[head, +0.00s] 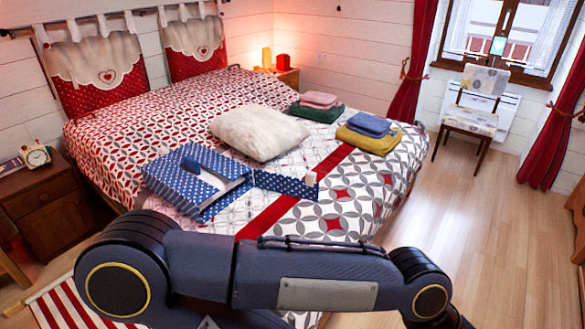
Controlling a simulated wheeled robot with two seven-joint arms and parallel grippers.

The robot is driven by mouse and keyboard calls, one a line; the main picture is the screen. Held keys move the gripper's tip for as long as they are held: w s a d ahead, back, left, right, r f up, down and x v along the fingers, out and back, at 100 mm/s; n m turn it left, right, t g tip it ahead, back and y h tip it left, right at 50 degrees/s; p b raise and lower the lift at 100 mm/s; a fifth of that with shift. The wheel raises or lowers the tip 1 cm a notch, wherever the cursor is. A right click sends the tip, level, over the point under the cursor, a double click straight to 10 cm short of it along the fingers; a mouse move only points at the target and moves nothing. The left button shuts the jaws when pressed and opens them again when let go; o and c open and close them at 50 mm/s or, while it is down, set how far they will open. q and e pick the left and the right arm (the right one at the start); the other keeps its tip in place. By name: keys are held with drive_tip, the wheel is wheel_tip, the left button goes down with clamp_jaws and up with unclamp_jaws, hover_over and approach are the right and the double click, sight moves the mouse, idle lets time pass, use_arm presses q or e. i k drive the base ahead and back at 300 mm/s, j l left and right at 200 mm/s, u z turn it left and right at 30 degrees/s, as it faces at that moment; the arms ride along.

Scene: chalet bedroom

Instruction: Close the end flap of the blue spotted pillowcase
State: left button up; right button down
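The blue spotted pillowcase (185,172) lies on the bed, left of the cream pillow. It looks boxy and stands open at its right end, where a pale inside (237,186) shows. Its blue spotted end flap (280,183) stretches out to the right over the bedspread, folded away from the opening. A small white piece (310,178) is at the flap's far end, and another small white piece (163,150) is at the pillowcase's far left edge. One of my arms crosses the bottom of the head view, in front of the bed. Neither gripper shows.
A cream pillow (258,132) lies just behind the pillowcase. Folded cloths, green (316,112) and yellow (368,138), lie farther right on the patterned bed (345,190). A nightstand (50,205) with a clock (35,155) stands left.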

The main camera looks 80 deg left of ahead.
sight(307, 189)
drive_tip(key=i+j+u, duration=0.25)
drive_tip(key=u, duration=0.2)
drive_tip(key=i+u, duration=0.95)
drive_tip(key=i+l+u, duration=0.2)
drive_tip(key=i+u, duration=0.15)
drive_tip(key=u, duration=0.15)
drive_tip(key=i+u, duration=0.15)
drive_tip(key=u, duration=0.3)
drive_tip(key=i+j+u, duration=0.1)
drive_tip(key=u, duration=0.3)
drive_tip(key=i+u, duration=0.2)
drive_tip(key=u, duration=0.25)
drive_tip(key=i+l+u, duration=0.15)
drive_tip(key=u, duration=0.25)
drive_tip(key=i+l+u, duration=0.1)
drive_tip(key=u, duration=0.35)
drive_tip(key=i+u, duration=0.2)
drive_tip(key=u, duration=0.15)
drive_tip(key=i+l+u, duration=0.15)
drive_tip(key=u, duration=0.2)
